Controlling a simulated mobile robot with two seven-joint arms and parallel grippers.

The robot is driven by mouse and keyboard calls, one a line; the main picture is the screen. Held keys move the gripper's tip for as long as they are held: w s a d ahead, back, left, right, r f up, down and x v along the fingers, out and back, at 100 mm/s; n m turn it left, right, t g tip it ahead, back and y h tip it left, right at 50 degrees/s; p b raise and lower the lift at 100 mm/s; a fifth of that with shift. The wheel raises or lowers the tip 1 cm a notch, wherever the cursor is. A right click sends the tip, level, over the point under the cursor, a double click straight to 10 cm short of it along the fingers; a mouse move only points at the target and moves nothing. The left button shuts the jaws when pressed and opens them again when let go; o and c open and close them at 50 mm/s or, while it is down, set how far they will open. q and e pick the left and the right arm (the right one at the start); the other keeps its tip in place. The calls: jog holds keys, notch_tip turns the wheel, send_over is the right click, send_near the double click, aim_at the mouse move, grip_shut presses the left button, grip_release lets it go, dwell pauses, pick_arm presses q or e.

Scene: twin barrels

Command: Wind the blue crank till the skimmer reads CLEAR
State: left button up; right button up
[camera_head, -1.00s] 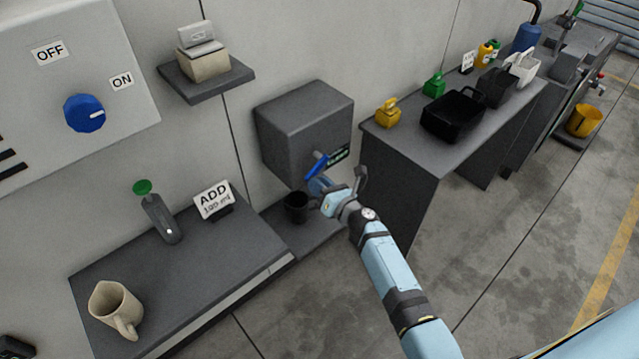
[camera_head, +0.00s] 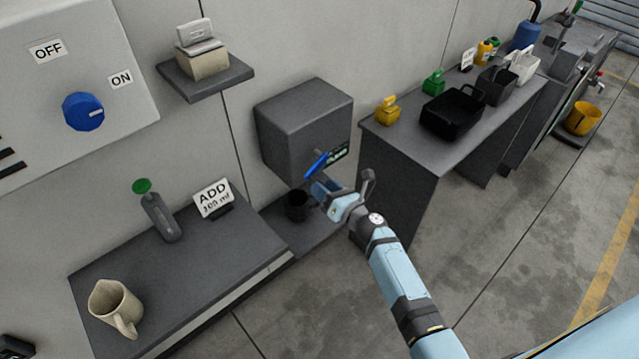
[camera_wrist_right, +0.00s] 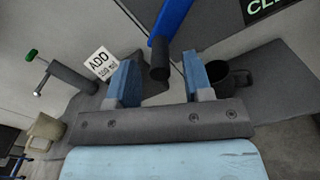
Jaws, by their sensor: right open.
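The skimmer is a dark grey box (camera_head: 300,122) on the wall. Its blue crank (camera_head: 318,163) sticks out at the front and also shows in the right wrist view (camera_wrist_right: 172,20), with a dark knob (camera_wrist_right: 160,62) at its end. A small dark display (camera_head: 340,152) with green letters is on the box; in the wrist view (camera_wrist_right: 266,8) it begins "CL", the rest cut off. My right gripper (camera_head: 318,187) is at the crank, open; in the wrist view the knob is between its two blue fingers, with gaps at both sides. My left gripper is not in view.
A black cup (camera_head: 297,207) stands under the box. A bench (camera_head: 200,270) at the left holds a beige jug (camera_head: 112,305), an ADD sign (camera_head: 213,198) and a green-topped lever (camera_head: 160,215). A table (camera_head: 400,150) with bins is at the right.

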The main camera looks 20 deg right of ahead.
jog(key=v, duration=1.1)
jog(key=shift+b, duration=0.4)
jog(key=shift+s+r, duration=0.1)
jog(key=s+a+m+g+h+p, duration=0.1)
jog(key=s+a+m+g+p, duration=0.2)
jog(key=s+m, duration=0.6)
jog(key=s+a+m+g+h+p, duration=0.2)
jog(key=s+m, duration=0.8)
jog(key=m, duration=1.2)
jog(key=a+g+p, duration=0.1)
jog(key=a, duration=0.1)
jog(key=shift+a+f+m, duration=0.3)
jog(key=shift+f+m, duration=0.1)
